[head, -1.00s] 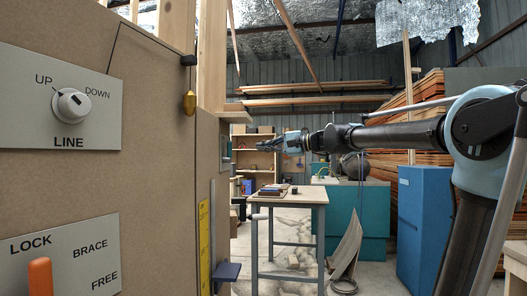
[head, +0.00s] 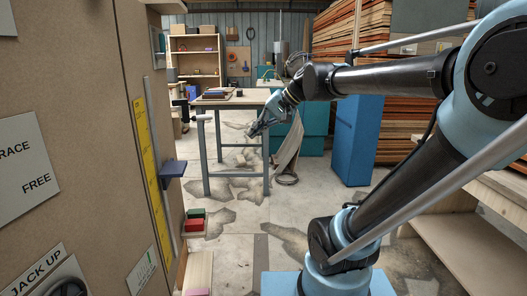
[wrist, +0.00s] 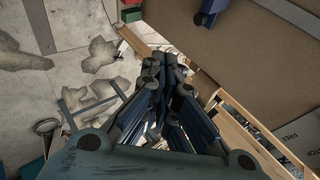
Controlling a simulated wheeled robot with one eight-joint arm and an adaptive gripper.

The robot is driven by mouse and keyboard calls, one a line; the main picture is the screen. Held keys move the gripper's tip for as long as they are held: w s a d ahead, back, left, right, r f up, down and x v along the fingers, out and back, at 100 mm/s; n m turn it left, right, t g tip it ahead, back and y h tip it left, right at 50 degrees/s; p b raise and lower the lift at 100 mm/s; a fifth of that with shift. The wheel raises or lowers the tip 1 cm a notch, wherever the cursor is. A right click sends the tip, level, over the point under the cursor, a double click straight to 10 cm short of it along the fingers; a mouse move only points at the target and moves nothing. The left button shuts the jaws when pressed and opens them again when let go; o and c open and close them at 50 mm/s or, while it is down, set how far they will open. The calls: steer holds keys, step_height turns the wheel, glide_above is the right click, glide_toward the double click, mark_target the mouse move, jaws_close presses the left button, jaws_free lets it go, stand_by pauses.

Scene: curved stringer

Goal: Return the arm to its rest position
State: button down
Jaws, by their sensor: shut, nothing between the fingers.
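My gripper (head: 256,130) hangs at the end of my outstretched arm in the head view, tilted down and to the left. It is in front of the legs of a small work table (head: 235,97), apart from it as far as I can tell. In the wrist view my gripper (wrist: 165,62) has its fingers together with nothing between them. Below it in that view are the stained floor and a wooden strip along the brown panel.
A blue cabinet (head: 357,140) and stacked timber (head: 390,50) stand behind my arm. A wooden bench (head: 470,205) is at right. Open floor lies between.

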steer(key=s+d+f+h, duration=0.3)
steer(key=s+d+f, duration=0.2)
steer(key=d+f, duration=0.2)
steer(key=s+d+f+h, duration=0.2)
steer(key=s+d+f, duration=0.2)
steer(key=d+f, duration=0.3)
steer(key=s+d+f+n+g+h, duration=0.1)
steer(key=s+d+f+h, duration=0.2)
steer(key=f, duration=0.7)
steer(key=s+d, duration=0.2)
steer(key=d, duration=0.2)
steer(key=shift+s+d+f+h, duration=0.3)
steer(key=shift+d, duration=0.1)
